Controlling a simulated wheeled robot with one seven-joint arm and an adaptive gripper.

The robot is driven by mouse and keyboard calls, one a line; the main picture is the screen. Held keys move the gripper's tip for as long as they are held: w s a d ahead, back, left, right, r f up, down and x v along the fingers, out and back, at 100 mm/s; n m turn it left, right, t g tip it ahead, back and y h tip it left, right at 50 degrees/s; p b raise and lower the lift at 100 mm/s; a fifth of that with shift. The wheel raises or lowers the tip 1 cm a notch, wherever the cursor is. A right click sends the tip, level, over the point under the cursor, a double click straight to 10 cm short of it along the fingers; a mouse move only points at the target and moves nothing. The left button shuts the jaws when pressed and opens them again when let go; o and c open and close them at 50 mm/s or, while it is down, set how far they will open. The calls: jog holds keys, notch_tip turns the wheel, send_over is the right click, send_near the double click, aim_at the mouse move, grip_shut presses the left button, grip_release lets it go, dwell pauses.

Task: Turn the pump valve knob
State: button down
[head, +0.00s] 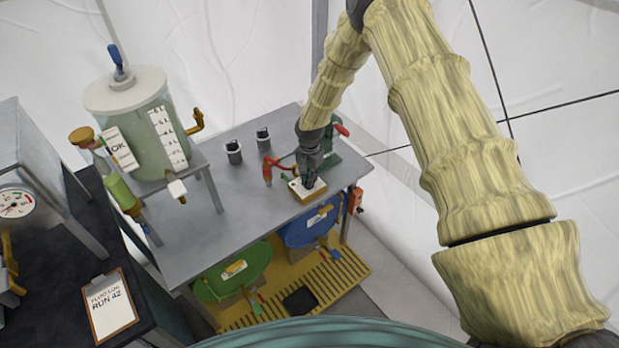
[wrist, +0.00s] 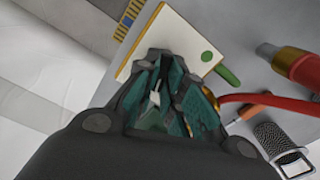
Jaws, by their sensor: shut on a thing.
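A small box with a white top (head: 317,190) and yellowish sides sits near the right end of the grey bench. Its white face, with a green dot, shows in the wrist view (wrist: 165,35). My gripper (head: 309,184) points down onto this box. In the wrist view its teal-lined fingers (wrist: 165,95) are closed together over the face. A small white pointer-like piece (wrist: 155,98) shows between them; I take it for part of the pump valve knob. The rest of the knob is hidden by the fingers, so its turn angle cannot be read.
A red hose fitting (head: 268,168) lies left of the box, close to my gripper. Two dark cups (head: 234,153) stand farther left on the grey bench (head: 185,245). A tank (head: 150,140) stands at the left.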

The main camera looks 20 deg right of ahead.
jog(key=shift+f+n+b, duration=0.1)
jog(key=shift+n+b, duration=0.3)
jog(key=shift+b, duration=0.1)
jog(key=shift+f+n+b, duration=0.1)
jog(key=shift+n+b, duration=0.5)
jog(key=shift+b, duration=0.05)
jog(key=n+b, duration=0.2)
jog(key=n, duration=0.1)
jog(key=shift+a+b, duration=0.1)
jog(key=shift+b, duration=0.25)
jog(key=n+b, duration=0.1)
jog(key=n, duration=0.2)
jog(key=n+b, duration=0.1)
jog(key=n, duration=0.2)
jog(key=shift+r+n+b, duration=0.2)
jog(key=shift+n+b, duration=0.2)
jog(key=shift+a, duration=0.1)
jog(key=c, duration=1.5)
grip_release()
